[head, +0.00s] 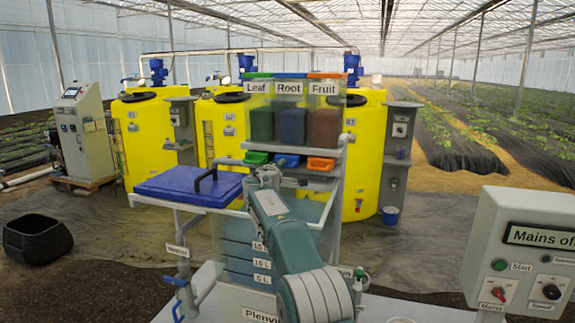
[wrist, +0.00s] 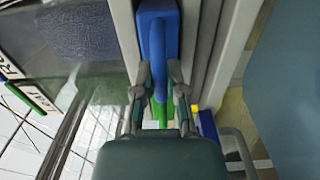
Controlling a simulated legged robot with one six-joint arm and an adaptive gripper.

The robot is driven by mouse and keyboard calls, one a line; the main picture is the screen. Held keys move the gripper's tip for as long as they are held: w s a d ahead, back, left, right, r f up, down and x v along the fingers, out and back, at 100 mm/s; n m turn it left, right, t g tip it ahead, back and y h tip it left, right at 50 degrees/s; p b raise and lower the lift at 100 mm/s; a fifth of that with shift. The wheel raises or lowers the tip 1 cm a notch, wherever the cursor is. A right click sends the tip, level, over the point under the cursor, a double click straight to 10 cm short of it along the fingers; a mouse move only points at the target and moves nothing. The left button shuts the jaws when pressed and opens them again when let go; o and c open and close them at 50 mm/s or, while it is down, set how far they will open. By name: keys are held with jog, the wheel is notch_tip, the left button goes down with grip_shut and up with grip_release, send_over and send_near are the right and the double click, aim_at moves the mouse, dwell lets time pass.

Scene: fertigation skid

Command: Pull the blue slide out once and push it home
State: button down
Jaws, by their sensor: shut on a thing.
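The blue slide (head: 287,161) sits under the middle hopper, marked Root (head: 290,120), between the green slide (head: 256,158) and the orange slide (head: 321,164). In the wrist view the blue slide (wrist: 157,35) runs down from the top between my two fingers. My gripper (wrist: 159,75) is shut on its narrow blue handle, one finger on each side. In the head view my arm covers the lower front of the stand and most of my gripper. How far out the slide stands, I cannot tell.
A blue-lidded tank (head: 190,187) stands left of my arm. The grey Mains box (head: 525,245) with its switches is at the right. Yellow tanks (head: 150,135) stand behind. A black tub (head: 37,240) lies on the ground at far left.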

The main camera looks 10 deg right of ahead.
jog(key=c, duration=0.5)
grip_release()
jog(key=shift+w+f, duration=0.3)
jog(key=shift+f, duration=0.05)
jog(key=shift+r, duration=0.15)
jog(key=shift+s+r, duration=0.1)
jog(key=shift+s, duration=0.05)
jog(key=v, duration=0.7)
